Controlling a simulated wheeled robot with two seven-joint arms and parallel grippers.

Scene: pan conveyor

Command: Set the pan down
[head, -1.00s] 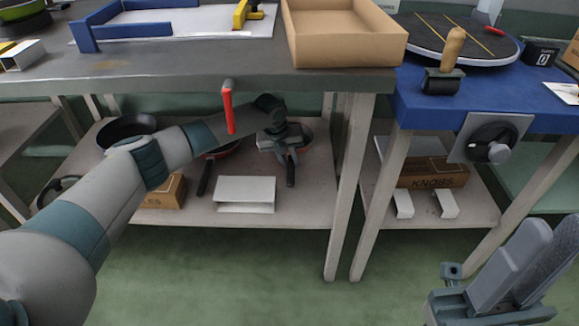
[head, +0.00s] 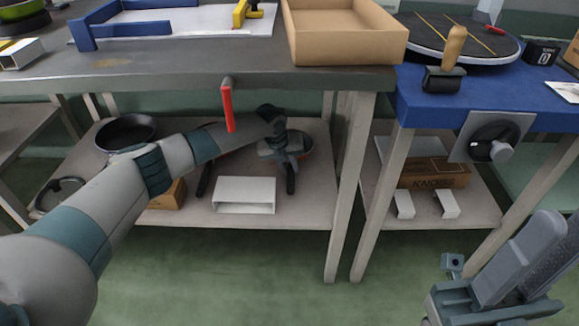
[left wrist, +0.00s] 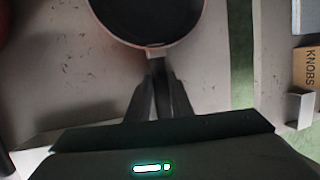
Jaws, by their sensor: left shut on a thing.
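The pan I hold has a dark inside and a copper-coloured rim. It fills the top middle of the left wrist view (left wrist: 150,22), and its handle points toward my gripper. My left gripper (left wrist: 156,88) is shut on that handle. In the head view my left gripper (head: 290,180) is over the lower shelf (head: 310,205) under the grey table. The pan (head: 306,145) shows only partly behind it, the rest hidden by gripper and wrist. I cannot tell whether its base touches the shelf.
A white open bracket (head: 244,195) stands left of the gripper, near the shelf's front edge. A black pan (head: 126,131) sits at the shelf's left. A table leg (head: 345,200) stands to the right. A red handle (head: 227,108) hangs from the tabletop above my forearm.

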